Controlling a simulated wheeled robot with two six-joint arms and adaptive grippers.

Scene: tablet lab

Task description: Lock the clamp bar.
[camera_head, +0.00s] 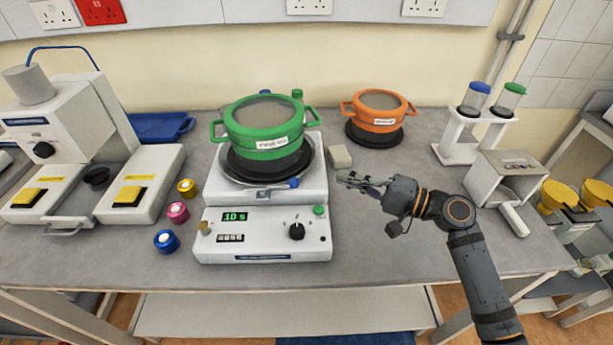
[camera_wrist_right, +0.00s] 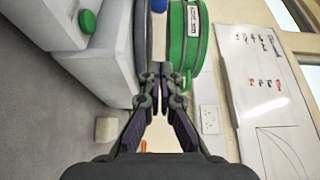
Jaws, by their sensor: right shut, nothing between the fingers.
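The shaker (camera_head: 262,225) is a white machine with a display. A green drum (camera_head: 265,128) with two side handles and a label sits on its black base. A blue knob (camera_head: 294,183) is at the front right of the round plate; it may belong to the clamp bar, whose shape and state I cannot make out. My right gripper (camera_head: 343,179) is shut and empty, just right of the shaker. In the right wrist view, its fingertips (camera_wrist_right: 161,72) point toward the plate edge, with the blue knob (camera_wrist_right: 157,5) beyond. Contact is not clear. My left gripper is out of view.
A beige block (camera_head: 340,156) lies behind my right gripper. An orange pot (camera_head: 379,110) stands on a black base behind. A tube rack (camera_head: 473,135) and grey box (camera_head: 505,172) are at right. Coloured jars (camera_head: 177,212) stand left of the shaker. The bench front right is clear.

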